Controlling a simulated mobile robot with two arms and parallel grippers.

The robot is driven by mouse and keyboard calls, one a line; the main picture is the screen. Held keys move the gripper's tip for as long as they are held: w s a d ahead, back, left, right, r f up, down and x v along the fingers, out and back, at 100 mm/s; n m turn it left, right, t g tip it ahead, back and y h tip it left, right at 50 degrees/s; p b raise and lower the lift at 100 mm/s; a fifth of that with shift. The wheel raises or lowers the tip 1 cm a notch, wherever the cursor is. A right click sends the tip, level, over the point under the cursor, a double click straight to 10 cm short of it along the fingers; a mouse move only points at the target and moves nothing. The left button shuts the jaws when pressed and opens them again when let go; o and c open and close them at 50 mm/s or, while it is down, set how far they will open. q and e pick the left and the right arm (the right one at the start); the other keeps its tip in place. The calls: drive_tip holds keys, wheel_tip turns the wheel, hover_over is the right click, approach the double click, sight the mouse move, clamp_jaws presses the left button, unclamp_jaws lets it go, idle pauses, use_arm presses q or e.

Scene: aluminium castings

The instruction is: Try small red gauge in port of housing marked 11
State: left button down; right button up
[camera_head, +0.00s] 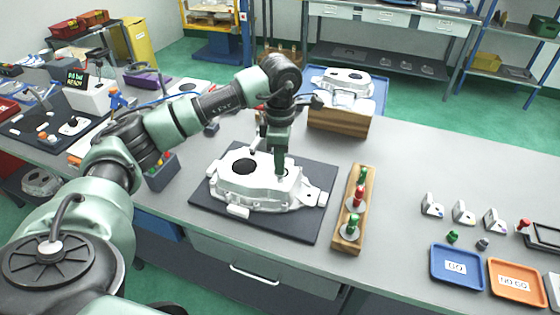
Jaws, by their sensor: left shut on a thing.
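A white housing casting (236,191) lies on a dark mat (318,165) in the middle of the bench. Its dark round bore faces up; I cannot read a number on it. My left gripper (281,172) points down at the right part of this housing. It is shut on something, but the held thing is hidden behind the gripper. Whether it touches the housing or sits in a port, I cannot tell. A wooden rack (342,243) right of the mat holds a red-handled gauge (358,197) between green-handled ones (352,222). My right gripper is not in view.
A second white casting (345,81) lies in a blue tray behind a wooden box (338,124). At the right are a blue tray (437,263), an orange tray (497,282) and small white stands (462,213). The bench between rack and stands is clear.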

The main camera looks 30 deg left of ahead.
use_arm(q)
drive_tip(key=shift+s+f+b, duration=0.1)
drive_tip(key=shift+f+b, duration=0.45)
drive_tip(key=shift+f, duration=0.25)
idle(1.4)
drive_tip(key=shift+r, duration=0.1)
drive_tip(key=shift+r+p, duration=1.7)
drive_tip(key=shift+r, duration=0.9)
